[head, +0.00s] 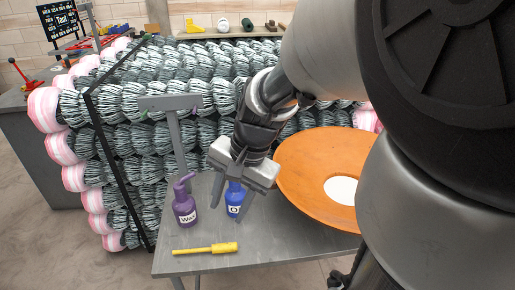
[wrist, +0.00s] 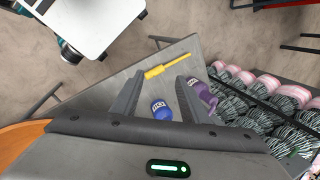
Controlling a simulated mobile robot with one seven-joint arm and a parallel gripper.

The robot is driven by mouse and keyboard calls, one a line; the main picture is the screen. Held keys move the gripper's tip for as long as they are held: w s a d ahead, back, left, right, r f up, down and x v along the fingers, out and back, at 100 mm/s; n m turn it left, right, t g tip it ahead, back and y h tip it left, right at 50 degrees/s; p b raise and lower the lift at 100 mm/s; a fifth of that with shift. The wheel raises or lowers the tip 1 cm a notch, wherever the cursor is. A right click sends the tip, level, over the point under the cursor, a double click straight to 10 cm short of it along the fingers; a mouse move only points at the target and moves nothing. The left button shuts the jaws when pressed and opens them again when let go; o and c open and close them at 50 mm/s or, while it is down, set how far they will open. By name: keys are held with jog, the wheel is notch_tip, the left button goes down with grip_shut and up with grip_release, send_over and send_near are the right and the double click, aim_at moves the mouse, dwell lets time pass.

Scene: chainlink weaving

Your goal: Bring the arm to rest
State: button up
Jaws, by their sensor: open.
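My gripper (head: 242,180) hangs over the grey table (head: 290,246), its fingers apart and pointing down. It holds nothing. In the head view its fingers partly cover a blue bottle (head: 235,198) standing on the table. In the wrist view the two fingers (wrist: 155,98) spread wide, with the blue bottle (wrist: 160,109) seen between them and apart from them.
A purple pump bottle (head: 184,203) stands left of the blue one. A yellow-handled tool (head: 207,249) lies near the table's front edge. An orange round piece (head: 300,165) with a white centre is at right. Stacked wire coils (head: 125,105) fill the back.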

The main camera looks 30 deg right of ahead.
jog(key=s+r+n+t+h+p, duration=0.1)
jog(key=s+r+n+p, duration=0.3)
jog(key=r+p, duration=0.3)
jog(key=s+r+n+t+h+p, duration=0.1)
jog(key=s+r+n+p, duration=0.3)
jog(key=r, duration=1.2)
jog(key=n+t+p, duration=0.1)
jog(key=n+p, duration=0.1)
jog(key=p, duration=0.1)
jog(key=shift+a+r+t+h, duration=0.3)
jog(key=shift+h, duration=0.1)
